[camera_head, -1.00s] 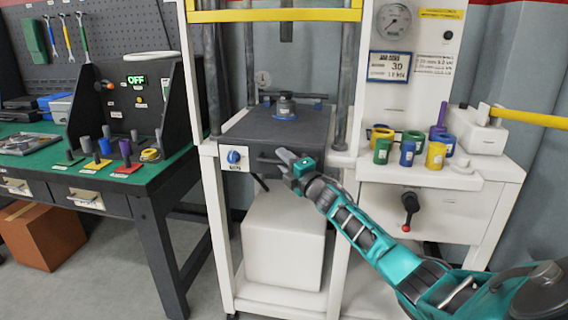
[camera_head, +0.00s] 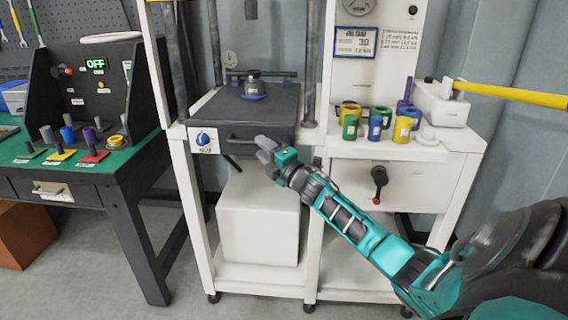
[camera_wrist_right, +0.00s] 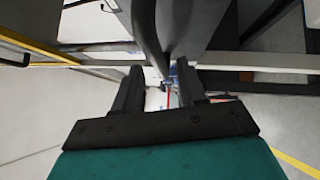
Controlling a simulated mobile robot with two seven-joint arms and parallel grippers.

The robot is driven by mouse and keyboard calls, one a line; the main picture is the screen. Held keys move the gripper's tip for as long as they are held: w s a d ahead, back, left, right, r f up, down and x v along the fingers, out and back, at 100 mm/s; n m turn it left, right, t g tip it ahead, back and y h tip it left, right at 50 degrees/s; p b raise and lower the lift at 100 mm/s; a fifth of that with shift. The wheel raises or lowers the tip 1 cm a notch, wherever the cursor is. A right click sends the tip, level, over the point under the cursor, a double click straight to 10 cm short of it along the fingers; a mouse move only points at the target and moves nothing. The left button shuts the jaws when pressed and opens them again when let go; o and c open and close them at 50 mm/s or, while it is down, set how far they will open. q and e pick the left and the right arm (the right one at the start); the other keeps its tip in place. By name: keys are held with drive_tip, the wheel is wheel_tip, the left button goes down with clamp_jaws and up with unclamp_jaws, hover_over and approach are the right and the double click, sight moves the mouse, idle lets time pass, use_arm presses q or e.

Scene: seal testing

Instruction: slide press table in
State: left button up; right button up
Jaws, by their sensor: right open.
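The press table (camera_head: 225,106) is a dark grey block between the posts of the white press frame. A dark handle (camera_head: 240,138) runs along its front face, beside a blue knob (camera_head: 202,138) on a white plate. A small dark fixture with a blue base (camera_head: 252,92) sits on its top. My right gripper (camera_head: 266,149) is just in front of and below the table's front face, near the right part of the handle. In the right wrist view its two fingers (camera_wrist_right: 160,92) are spread apart. I cannot tell whether they touch the handle. My left gripper is out of view.
A green-topped bench (camera_head: 100,157) with a control box (camera_head: 95,90) stands at the left. A white box (camera_head: 258,225) sits under the press table.

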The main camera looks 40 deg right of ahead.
drive_tip(key=s, duration=0.8)
drive_tip(key=shift+a+f+p, duration=0.25)
drive_tip(key=shift+f+p, duration=0.15)
drive_tip(key=shift+f, duration=0.05)
idle(1.2)
